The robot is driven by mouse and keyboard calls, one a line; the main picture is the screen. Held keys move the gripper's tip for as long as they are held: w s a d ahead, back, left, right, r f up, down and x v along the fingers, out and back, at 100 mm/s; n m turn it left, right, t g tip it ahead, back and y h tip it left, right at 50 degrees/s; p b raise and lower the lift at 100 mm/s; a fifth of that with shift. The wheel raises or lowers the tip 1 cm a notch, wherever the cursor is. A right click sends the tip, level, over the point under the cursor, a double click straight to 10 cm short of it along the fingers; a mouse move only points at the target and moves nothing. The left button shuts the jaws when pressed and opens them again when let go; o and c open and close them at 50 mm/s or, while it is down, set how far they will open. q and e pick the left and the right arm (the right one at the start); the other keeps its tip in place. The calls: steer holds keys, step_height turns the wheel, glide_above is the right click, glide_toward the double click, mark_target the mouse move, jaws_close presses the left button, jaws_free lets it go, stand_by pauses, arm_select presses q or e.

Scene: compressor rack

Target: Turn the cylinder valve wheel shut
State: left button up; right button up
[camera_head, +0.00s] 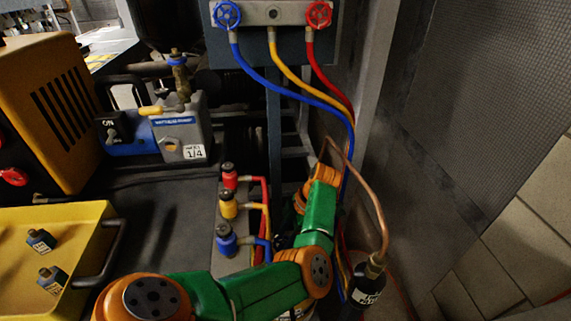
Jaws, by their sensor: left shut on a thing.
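My left arm, green and orange, comes up from the bottom, and its wrist bends away from me. My left gripper (299,202) is a dark shape beside the orange wrist, right of the three small hose fittings. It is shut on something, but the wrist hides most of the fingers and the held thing. I cannot make out a cylinder valve wheel there. A blue handwheel (227,14) and a red handwheel (318,13) sit on the manifold (272,13) at the top, well apart from the gripper. My right gripper is not in view.
Blue, yellow and red hoses (288,67) hang from the manifold past my wrist. A copper tube (371,199) rises from a black labelled canister (366,288) close to my arm. A grey-blue pump (180,128) and a yellow tray (88,213) stand left. A wall closes the right.

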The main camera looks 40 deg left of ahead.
arm_select(q)
steer(key=m+t+p, duration=0.1)
steer(key=m+p, duration=0.2)
steer(key=p, duration=0.1)
steer(key=m+t+y+p, duration=0.1)
steer(key=m+p, duration=0.3)
steer(key=p, duration=0.1)
steer(key=m+t+p, duration=0.1)
steer(key=m+p, duration=0.3)
steer(key=shift+s+d+r+t+y, duration=0.15)
steer(key=shift+s+r+t+y, duration=0.15)
steer(key=shift+s+t, duration=0.1)
steer(key=m+t+p, duration=0.1)
steer(key=m+p, duration=0.2)
steer(key=shift+f, duration=0.1)
steer(key=shift+f+m+t+p, duration=0.15)
steer(key=shift+m+t+p, duration=0.5)
steer(key=shift+m, duration=0.55)
steer(key=o, duration=1.4)
